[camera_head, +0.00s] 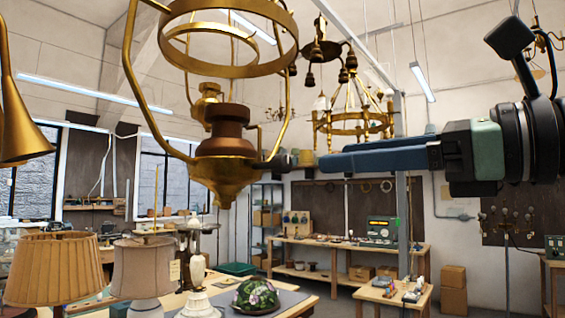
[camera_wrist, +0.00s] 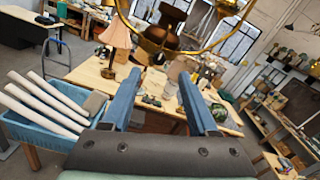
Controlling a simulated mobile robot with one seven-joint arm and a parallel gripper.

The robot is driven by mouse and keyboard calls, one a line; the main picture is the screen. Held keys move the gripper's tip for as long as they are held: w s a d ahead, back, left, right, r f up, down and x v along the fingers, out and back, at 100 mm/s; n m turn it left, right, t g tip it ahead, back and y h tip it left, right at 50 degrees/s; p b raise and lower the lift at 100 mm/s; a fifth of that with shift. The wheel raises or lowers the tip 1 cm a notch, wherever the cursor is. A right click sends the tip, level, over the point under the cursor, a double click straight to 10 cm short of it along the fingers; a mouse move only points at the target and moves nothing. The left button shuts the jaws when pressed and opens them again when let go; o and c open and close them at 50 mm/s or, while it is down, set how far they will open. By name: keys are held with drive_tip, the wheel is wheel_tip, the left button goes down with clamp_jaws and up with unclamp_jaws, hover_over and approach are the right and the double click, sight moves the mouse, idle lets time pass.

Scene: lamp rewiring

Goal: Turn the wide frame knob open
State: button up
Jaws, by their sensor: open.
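A brass hanging lamp frame (camera_head: 228,150) with rings, curved arms and a brown middle body fills the upper left of the head view. A short knob-like stub (camera_head: 282,159) sticks out from its lower right side, dark with a brass end. I take it for the wide frame knob. My gripper (camera_head: 318,160) reaches in from the right, with its blue fingertips close to the stub's end. I cannot tell whether they touch. In the wrist view my gripper (camera_wrist: 160,76) is open, with a gap between its fingers. The lamp frame (camera_wrist: 172,22) shows beyond them at the top.
A pleated lampshade (camera_head: 55,268) and a paler shaded lamp (camera_head: 145,268) stand below left. A green patterned shade (camera_head: 255,295) lies on the bench. Brass chandeliers (camera_head: 355,122) hang behind. In the wrist view a blue crate (camera_wrist: 42,128) holds several pale rods.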

sight(287, 161)
drive_tip(key=x, duration=0.9)
drive_tip(key=shift+w+a, duration=0.15)
drive_tip(key=shift+a, duration=0.25)
drive_tip(key=shift+c, duration=0.3)
clamp_jaws()
